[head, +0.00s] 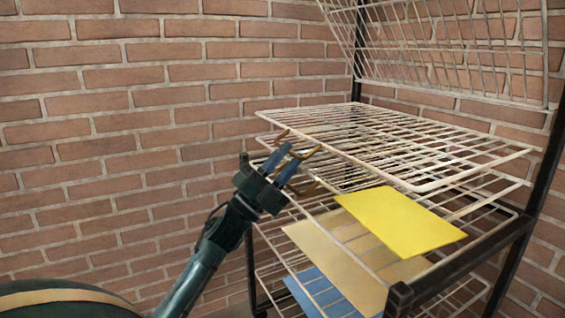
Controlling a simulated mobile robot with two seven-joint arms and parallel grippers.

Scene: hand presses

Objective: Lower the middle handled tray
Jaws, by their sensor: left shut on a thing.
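The rack (519,240) holds several pale wire trays one above another. The middle handled tray (440,168) appears to be the flat, empty one above the yellow sheet; it lies roughly level. My left gripper (303,163) is at this tray's left edge, shut on it. The fingers cover the gripped part, so I cannot tell exactly where they hold it. My right gripper is not in view.
Another wire tray (450,50) is tilted steeply up above. Below lie a yellow sheet (400,222), a beige sheet (335,250) and a blue sheet (325,295) on lower trays. A brick wall (120,130) stands behind; the space left of the rack is free.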

